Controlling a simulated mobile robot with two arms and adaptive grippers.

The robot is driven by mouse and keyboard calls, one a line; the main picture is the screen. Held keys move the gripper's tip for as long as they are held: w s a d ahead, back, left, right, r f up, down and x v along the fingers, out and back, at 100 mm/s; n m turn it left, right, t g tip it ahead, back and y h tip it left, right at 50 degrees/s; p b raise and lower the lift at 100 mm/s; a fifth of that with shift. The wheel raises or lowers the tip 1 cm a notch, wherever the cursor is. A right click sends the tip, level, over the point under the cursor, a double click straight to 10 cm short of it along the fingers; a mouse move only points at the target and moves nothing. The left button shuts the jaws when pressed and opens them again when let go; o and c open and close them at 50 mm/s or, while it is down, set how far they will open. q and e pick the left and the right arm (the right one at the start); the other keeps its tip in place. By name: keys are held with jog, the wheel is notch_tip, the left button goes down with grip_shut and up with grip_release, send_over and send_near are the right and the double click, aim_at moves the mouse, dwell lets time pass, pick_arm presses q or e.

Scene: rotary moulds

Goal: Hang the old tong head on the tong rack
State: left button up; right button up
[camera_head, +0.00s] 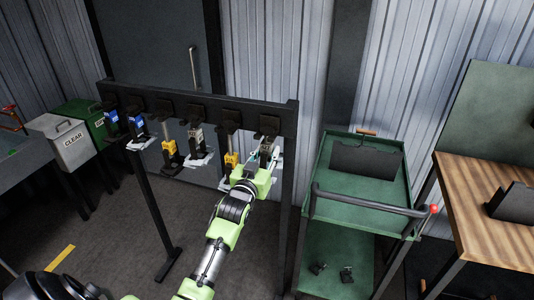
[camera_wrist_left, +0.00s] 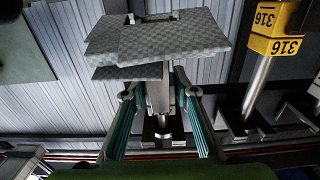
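The tong rack (camera_head: 215,102) is a dark beam on legs with several tong heads hanging along it. My left gripper (camera_head: 262,165) is at its right end, at a tong head with a black top and pale plates (camera_head: 276,163). In the left wrist view, this tong head shows grey patterned plates (camera_wrist_left: 175,38) and a grey stem. The teal-padded fingers of the left gripper (camera_wrist_left: 158,95) stand on both sides of the stem, with a gap visible beside it. Whether this tong head rests in its rack holder is hidden. My right gripper is not in view.
A neighbouring tong head with a yellow block marked 316 (camera_wrist_left: 272,45) hangs close by. A green cart (camera_head: 317,180) stands right of the rack, with a wooden bench (camera_head: 490,220) beyond. Grey and green bins (camera_head: 65,143) stand at left. Floor below the rack is open.

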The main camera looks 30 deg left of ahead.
pick_arm(q)
jog(key=shift+o, duration=1.4)
jog(key=shift+r, duration=0.1)
jog(key=shift+s+f, duration=0.15)
jog(key=shift+f, duration=0.1)
jog(key=v, duration=1.2)
jog(key=s+d+f+m+g+h+b, duration=0.1)
jog(key=s+d+f+g, duration=0.2)
jog(key=f, duration=1)
jog(key=s+d+f+g+h, duration=0.1)
jog(key=s+d+f+g, duration=0.15)
jog(key=f, duration=1.15)
jog(key=s+d+f+m+g+h+b, duration=0.15)
jog(key=s+d+f, duration=0.25)
jog(key=f, duration=0.9)
jog(key=s+d+f+m+g, duration=0.1)
jog(key=s+d+f+g, duration=0.15)
jog(key=s+f, duration=0.65)
jog(key=s+d+f+g, duration=0.1)
jog(key=s+f+g, duration=0.2)
jog(key=s+f, duration=0.6)
jog(key=s+f+g, duration=0.2)
jog(key=s+f, duration=0.1)
jog(key=s, duration=0.7)
jog(key=s+f+m+g+b, duration=0.1)
jog(key=s+f, duration=0.3)
jog(key=s, duration=0.6)
jog(key=shift+f+g, duration=0.25)
jog(key=shift+g, duration=0.3)
